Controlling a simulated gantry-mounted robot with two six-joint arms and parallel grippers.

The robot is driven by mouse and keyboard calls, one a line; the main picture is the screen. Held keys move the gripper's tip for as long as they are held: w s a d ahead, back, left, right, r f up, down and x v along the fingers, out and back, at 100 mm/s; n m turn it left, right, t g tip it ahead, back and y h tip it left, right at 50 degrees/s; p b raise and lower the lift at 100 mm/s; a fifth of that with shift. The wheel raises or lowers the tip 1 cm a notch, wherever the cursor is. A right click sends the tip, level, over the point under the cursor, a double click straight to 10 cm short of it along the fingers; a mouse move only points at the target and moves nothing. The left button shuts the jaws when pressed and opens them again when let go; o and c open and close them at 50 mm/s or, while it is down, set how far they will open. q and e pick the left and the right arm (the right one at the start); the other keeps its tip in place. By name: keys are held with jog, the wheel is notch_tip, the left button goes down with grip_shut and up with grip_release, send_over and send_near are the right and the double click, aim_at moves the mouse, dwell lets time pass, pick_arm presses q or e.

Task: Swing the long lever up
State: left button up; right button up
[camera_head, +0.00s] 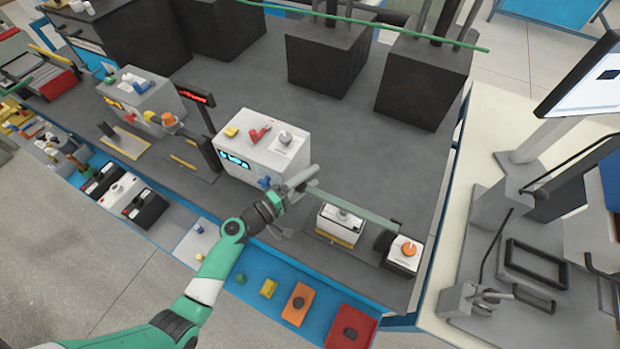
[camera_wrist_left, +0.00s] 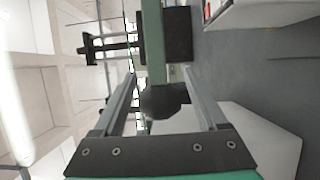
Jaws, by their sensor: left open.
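The long lever is a flat green bar (camera_head: 358,209) in the head view. It runs from my left gripper (camera_head: 300,185) rightward to a dark mount (camera_head: 385,243) beside a white box with an orange knob (camera_head: 408,249). In the left wrist view the green bar (camera_wrist_left: 153,45) comes down from the top to a dark round knob (camera_wrist_left: 165,100). The knob lies between the two fingers of my left gripper (camera_wrist_left: 160,80), which are apart with gaps on both sides. Contact cannot be told. My right gripper does not show.
A white box with coloured switches (camera_head: 262,150) stands left of the gripper. A small white battery-like block (camera_head: 338,226) sits under the bar. A blue-edged strip with coloured blocks (camera_head: 298,304) runs along the front. Dark boxes (camera_head: 328,57) stand behind; grey surface between is clear.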

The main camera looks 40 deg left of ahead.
pick_arm(q)
jog(key=shift+w, duration=0.1)
grip_shut()
dwell(0.3)
dwell(1.1)
